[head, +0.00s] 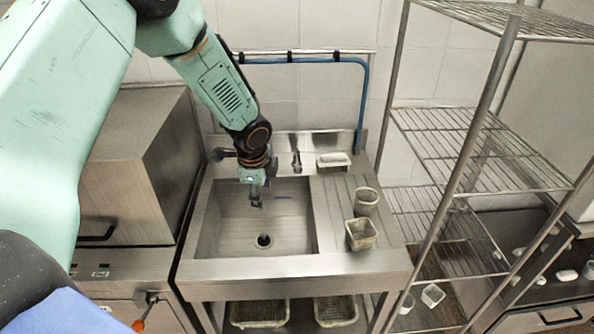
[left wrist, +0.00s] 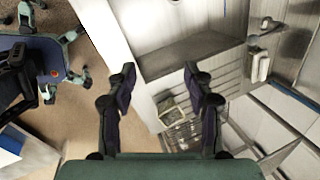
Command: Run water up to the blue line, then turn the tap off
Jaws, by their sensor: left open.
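The steel sink basin (head: 225,240) stands in the middle of the head view. Its floor and dark drain (head: 264,241) show, and I see no water in it. A short blue line (head: 283,197) marks the basin's back wall. The tap (head: 297,160) is at the back edge, right of my left arm; no stream shows. It also appears in the left wrist view (left wrist: 265,28). My left gripper (head: 256,201) hangs over the back of the basin, apart from the tap. In the left wrist view its two fingers (left wrist: 160,85) are wide apart and empty. My right gripper is out of view.
A wire rack (head: 480,150) stands close on the right, a steel appliance (head: 130,180) on the left.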

